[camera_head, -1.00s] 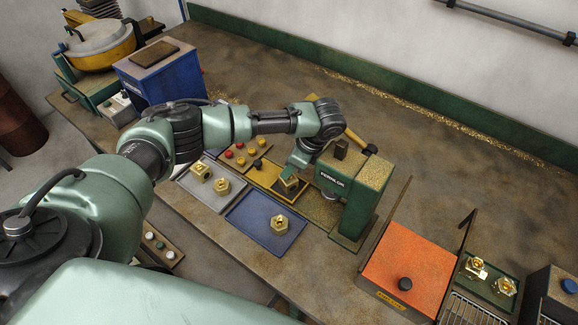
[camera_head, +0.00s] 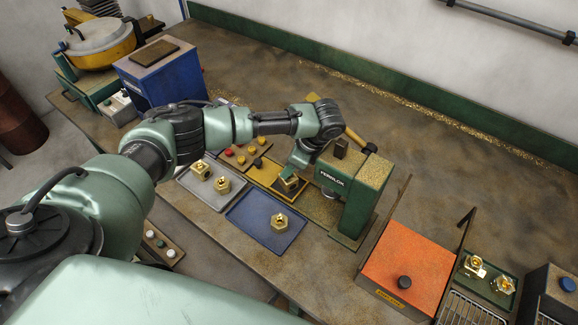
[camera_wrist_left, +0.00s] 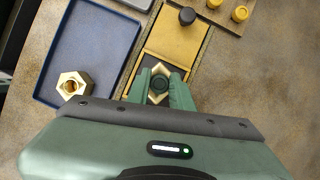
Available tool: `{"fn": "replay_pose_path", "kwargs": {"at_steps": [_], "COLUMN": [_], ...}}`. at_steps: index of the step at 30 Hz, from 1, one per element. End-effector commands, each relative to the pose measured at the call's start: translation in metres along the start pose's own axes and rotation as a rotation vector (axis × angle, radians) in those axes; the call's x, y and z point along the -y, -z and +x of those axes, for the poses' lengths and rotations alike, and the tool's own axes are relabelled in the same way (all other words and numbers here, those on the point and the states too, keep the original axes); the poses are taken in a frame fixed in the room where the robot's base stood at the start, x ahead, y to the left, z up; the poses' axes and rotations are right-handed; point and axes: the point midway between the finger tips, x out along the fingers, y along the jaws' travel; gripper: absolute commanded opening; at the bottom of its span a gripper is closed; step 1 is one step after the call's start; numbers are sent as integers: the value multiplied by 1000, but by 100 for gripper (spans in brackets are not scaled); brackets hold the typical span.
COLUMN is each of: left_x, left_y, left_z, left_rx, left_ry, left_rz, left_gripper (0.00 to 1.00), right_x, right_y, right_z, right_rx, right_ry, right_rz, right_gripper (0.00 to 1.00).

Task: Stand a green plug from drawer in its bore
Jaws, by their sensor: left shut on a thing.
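My left gripper (camera_head: 288,179) reaches down to a brass block (camera_head: 287,184) on the yellow fixture beside the green press. In the left wrist view, its green fingers (camera_wrist_left: 160,88) are shut on a dark green round plug (camera_wrist_left: 160,83) over the middle of the brass block (camera_wrist_left: 158,98). The plug's lower end and the bore are hidden, so I cannot tell how deep it sits. The drawer (camera_head: 160,252) at the table's front holds small white and green plugs. My right gripper is not in view.
The green press (camera_head: 345,190) stands close right of my gripper. A blue tray (camera_head: 250,222) holds one brass hex part (camera_head: 279,222); a grey tray (camera_head: 190,180) holds more brass parts. A board (camera_head: 240,152) carries red and yellow pegs. An orange-topped box (camera_head: 410,262) stands right.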

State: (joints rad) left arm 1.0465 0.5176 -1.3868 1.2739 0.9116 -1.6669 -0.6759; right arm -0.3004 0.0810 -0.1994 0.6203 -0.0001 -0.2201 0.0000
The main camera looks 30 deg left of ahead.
Motion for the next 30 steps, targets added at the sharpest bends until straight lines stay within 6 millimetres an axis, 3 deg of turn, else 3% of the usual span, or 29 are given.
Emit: {"fn": "replay_pose_path", "kwargs": {"at_steps": [30], "left_x": [0], "left_y": [2], "left_z": [4], "left_rx": [0], "left_ry": [0], "left_rz": [1], "left_gripper": [0], "right_x": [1], "right_y": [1], "right_z": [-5], "right_rx": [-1], "right_ry": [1], "right_rz": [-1], "right_gripper": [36]}}
